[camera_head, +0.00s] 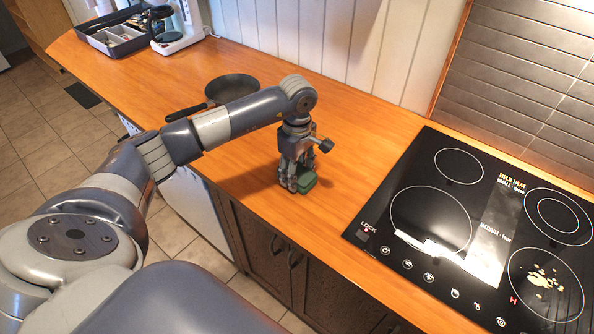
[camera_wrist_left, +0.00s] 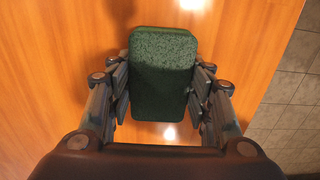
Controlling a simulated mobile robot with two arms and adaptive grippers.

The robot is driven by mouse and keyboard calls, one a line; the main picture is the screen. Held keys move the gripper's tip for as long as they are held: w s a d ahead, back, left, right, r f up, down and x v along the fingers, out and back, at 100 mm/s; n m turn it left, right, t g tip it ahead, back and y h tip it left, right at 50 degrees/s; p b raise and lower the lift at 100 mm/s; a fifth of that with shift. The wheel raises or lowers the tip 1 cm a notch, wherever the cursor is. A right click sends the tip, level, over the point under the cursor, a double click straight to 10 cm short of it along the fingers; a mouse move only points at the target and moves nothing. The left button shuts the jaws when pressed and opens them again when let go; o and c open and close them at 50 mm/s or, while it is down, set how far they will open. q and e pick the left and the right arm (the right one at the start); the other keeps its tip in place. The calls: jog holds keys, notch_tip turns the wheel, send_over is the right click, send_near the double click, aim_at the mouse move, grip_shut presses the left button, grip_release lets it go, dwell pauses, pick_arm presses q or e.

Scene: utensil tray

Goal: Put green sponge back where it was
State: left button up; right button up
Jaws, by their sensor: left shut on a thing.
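The green sponge (camera_head: 307,182) is at the wooden counter near its front edge, left of the cooktop. In the left wrist view the sponge (camera_wrist_left: 162,72) lies between the two fingers, with the counter around it. My left gripper (camera_head: 292,184) points down and is shut on the sponge; it also shows in the left wrist view (camera_wrist_left: 161,95). The gripper hides part of the sponge in the head view. I cannot tell whether the sponge's underside touches the counter. My right gripper is not in view.
A black cooktop (camera_head: 437,190) with spilled crumbs (camera_head: 544,281) on one burner is to the right. A dark frying pan (camera_head: 232,88) stands behind my left arm. A utensil tray (camera_head: 118,38) and a white appliance (camera_head: 180,30) are at the far left. Counter space between pan and cooktop is clear.

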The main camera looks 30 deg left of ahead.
aim_at(297, 172)
pick_arm(q)
jog(key=o, duration=0.6)
jog(key=shift+f, duration=0.15)
jog(key=o, duration=0.4)
jog(key=shift+r, duration=0.5)
notch_tip(297, 172, up, 12)
jog(key=b, duration=0.3)
jog(key=shift+f, duration=0.25)
